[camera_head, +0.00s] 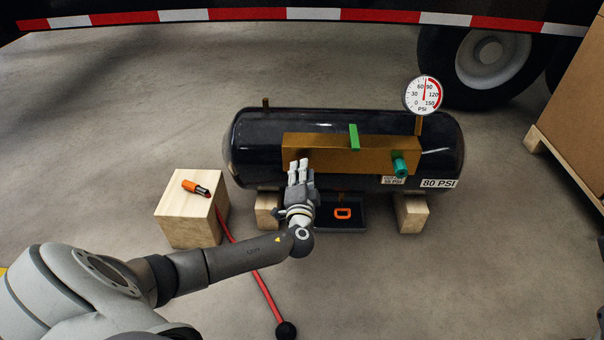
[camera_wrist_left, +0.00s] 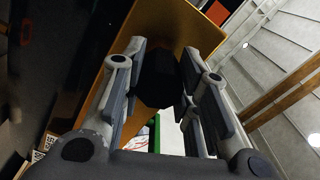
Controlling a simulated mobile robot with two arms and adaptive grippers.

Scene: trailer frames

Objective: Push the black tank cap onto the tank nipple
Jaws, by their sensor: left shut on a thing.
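The tank (camera_head: 245,150) is a glossy black cylinder lying on wooden blocks, with a brass-coloured panel (camera_head: 330,157) on its front. My left gripper (camera_head: 299,168) is at the left part of this panel, fingers pointing at it. In the left wrist view my left gripper (camera_wrist_left: 158,85) is shut on the black cap (camera_wrist_left: 155,74), a dark faceted piece between its fingers, in front of the brass panel (camera_wrist_left: 185,25). The nipple behind the cap is hidden, so I cannot tell whether they touch. My right gripper is not in view.
A wooden block (camera_head: 185,215) with an orange-and-black tool (camera_head: 196,188) stands left. A red rod (camera_head: 262,285) lies on the floor near my forearm. A black tray (camera_head: 355,224) holds an orange ring (camera_head: 343,213). A green handle (camera_head: 354,137), teal knob (camera_head: 400,166) and gauge (camera_head: 424,95) stand right.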

